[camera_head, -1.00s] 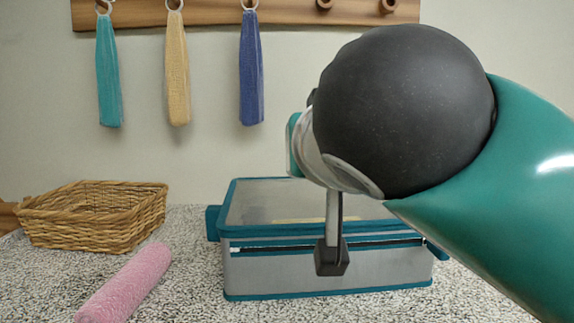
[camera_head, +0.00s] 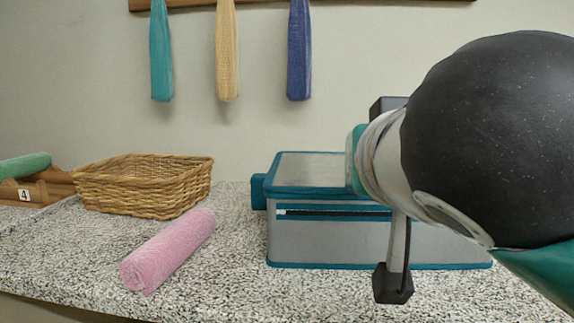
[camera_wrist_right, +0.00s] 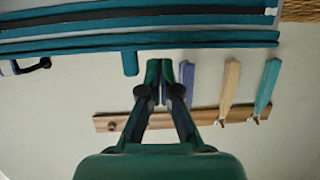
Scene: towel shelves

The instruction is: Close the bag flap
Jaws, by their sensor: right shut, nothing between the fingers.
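The bag (camera_head: 330,243) is a grey box with teal edges, upright on the counter. Its grey top panel (camera_head: 312,169) with a teal border looks flat across the top; my arm hides its right part. A dark slit with a light zipper end runs along the front. My left gripper is out of view.
A pink rolled towel (camera_head: 168,250) and a wicker basket (camera_head: 145,186) are left of the bag. A wooden holder marked 4 (camera_head: 45,190) with a green roll (camera_head: 24,167) stands far left. Teal, yellow and blue towels hang behind. Speckled counter (camera_head: 225,285) in front is clear.

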